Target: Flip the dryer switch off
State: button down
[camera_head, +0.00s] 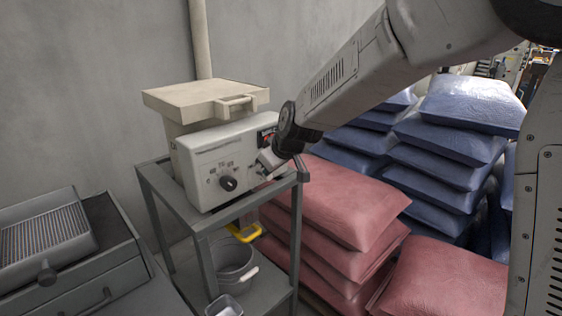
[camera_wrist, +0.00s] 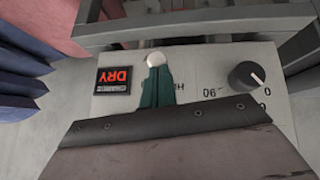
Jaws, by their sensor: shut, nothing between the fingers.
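The dryer (camera_head: 205,160) is a pale box with a beige hopper and lid (camera_head: 205,98), standing on a grey cart. Its front panel has a black dial (camera_head: 228,184), which also shows in the wrist view (camera_wrist: 246,76). A black sign with red "DRY" lettering (camera_wrist: 114,80) is beside the fingers in the wrist view. My gripper (camera_head: 268,161) is at the right part of the panel. In the wrist view its green fingers (camera_wrist: 157,80) are together and empty. A whitish round piece (camera_wrist: 155,59), perhaps the switch tip, shows right at the fingertips; contact and switch position are unclear.
The grey cart (camera_head: 202,240) holds a bucket (camera_head: 234,262) on its lower shelf. Red sacks (camera_head: 345,200) are stacked close on the right, with blue sacks (camera_head: 470,105) behind. A grey drawer unit (camera_head: 70,275) stands at left. A wall is behind the dryer.

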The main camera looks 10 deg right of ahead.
jog(key=shift+s+d+f, duration=0.15)
jog(key=shift+f, duration=0.3)
jog(key=shift+s+d+f, duration=0.1)
jog(key=shift+s+f, duration=0.05)
jog(key=shift+f, duration=0.3)
jog(key=shift+r, duration=0.1)
jog(key=shift+r, duration=0.75)
jog(key=s+d+r, duration=0.5)
jog(key=s+d, duration=0.1)
jog(key=s, duration=0.4)
jog(key=shift+s+r, duration=0.2)
